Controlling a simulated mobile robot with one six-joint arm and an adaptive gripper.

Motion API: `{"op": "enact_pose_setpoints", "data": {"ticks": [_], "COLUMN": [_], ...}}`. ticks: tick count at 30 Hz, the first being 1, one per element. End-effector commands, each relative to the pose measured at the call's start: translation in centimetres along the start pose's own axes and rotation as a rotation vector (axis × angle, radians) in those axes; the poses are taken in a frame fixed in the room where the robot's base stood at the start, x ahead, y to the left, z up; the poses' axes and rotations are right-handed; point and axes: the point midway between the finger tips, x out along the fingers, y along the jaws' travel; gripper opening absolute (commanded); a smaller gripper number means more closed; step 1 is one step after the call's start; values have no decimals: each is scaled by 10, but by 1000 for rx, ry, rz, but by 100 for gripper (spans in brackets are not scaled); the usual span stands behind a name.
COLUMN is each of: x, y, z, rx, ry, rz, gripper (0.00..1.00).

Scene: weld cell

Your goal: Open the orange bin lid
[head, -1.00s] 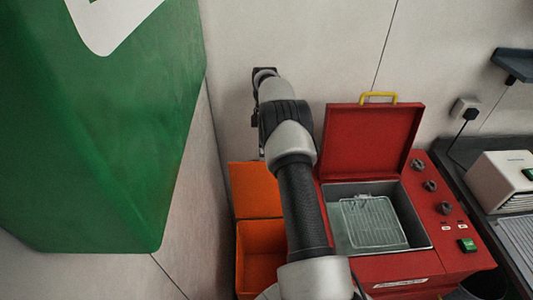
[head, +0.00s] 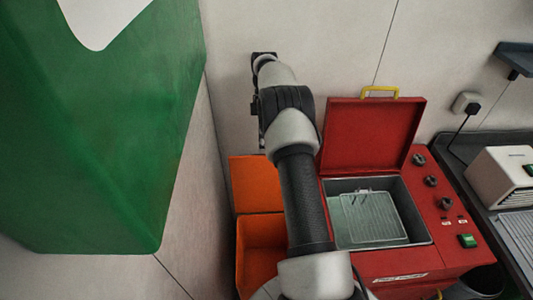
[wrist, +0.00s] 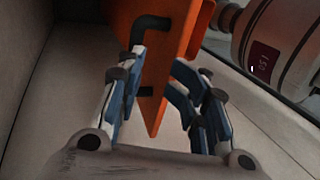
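The orange bin (head: 262,235) stands left of the red machine, partly behind my arm, with its inside showing. Its orange lid (head: 255,185) stands raised at the back, near the wall. In the wrist view the orange lid (wrist: 172,45) reaches down edge-on between my fingers. A black handle (wrist: 150,22) is on its left face, beside my left finger. My gripper (wrist: 160,100) is open, its blue-padded fingers apart on either side of the lid. I cannot tell whether a finger touches the lid or handle. In the head view my gripper cannot be made out.
The red machine (head: 400,275) has its own lid (head: 372,135) raised and a wire basket (head: 370,218) inside. A large green box (head: 110,150) fills the left foreground. The wall is close behind the bin. A dark bench (head: 485,180) is at the right.

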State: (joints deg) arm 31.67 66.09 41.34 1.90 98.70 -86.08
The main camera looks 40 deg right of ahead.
Motion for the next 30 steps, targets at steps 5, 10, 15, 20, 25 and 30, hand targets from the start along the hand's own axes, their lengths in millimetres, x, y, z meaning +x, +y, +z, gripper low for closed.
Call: {"op": "enact_pose_setpoints", "data": {"ticks": [5, 10, 15, 20, 25, 30], "x": [-26, -36, -37, -37, -37, -37], "y": [-13, -18, -19, -19, -19, -19], "z": [0, 0, 0, 0, 0, 0], "rx": [0, 0, 0, 0, 1, 0], "ry": [0, 0, 0, 0, 0, 0], "rz": [3, 3, 3, 3, 3, 3], "gripper": [33, 33, 33, 33, 33, 33]}}
